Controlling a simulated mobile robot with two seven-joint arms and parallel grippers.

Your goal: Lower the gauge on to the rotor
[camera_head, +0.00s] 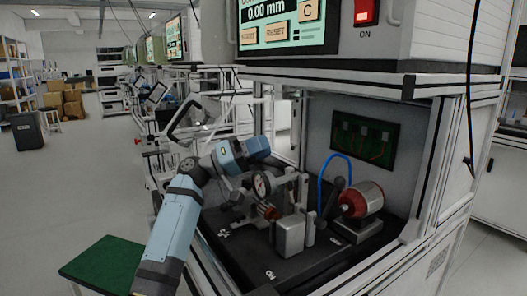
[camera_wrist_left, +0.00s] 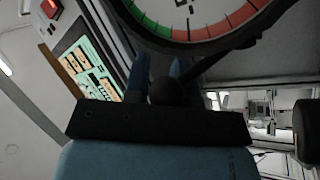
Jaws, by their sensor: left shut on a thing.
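The gauge (camera_head: 262,185) is a round white dial on a stand inside the test station. Its dial (camera_wrist_left: 205,15) fills the top of the left wrist view, with green and red bands and its upper part cut off. My left gripper (camera_wrist_left: 158,78) is shut on the black ball-ended lever (camera_wrist_left: 168,92) beside the dial. In the head view my left wrist hides much of this grip. A copper-red part, seemingly the rotor (camera_head: 269,212), sits low on the fixture below the dial. I cannot tell whether the gauge touches it. My right gripper is not in view.
The fixture stands on a black base plate (camera_head: 285,270). A grey block (camera_head: 289,236) and a red motor (camera_head: 362,200) with a blue cable stand to the right. Frame posts and the cabinet with a screen (camera_head: 285,22) enclose the station. A green-topped table (camera_head: 103,262) is at lower left.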

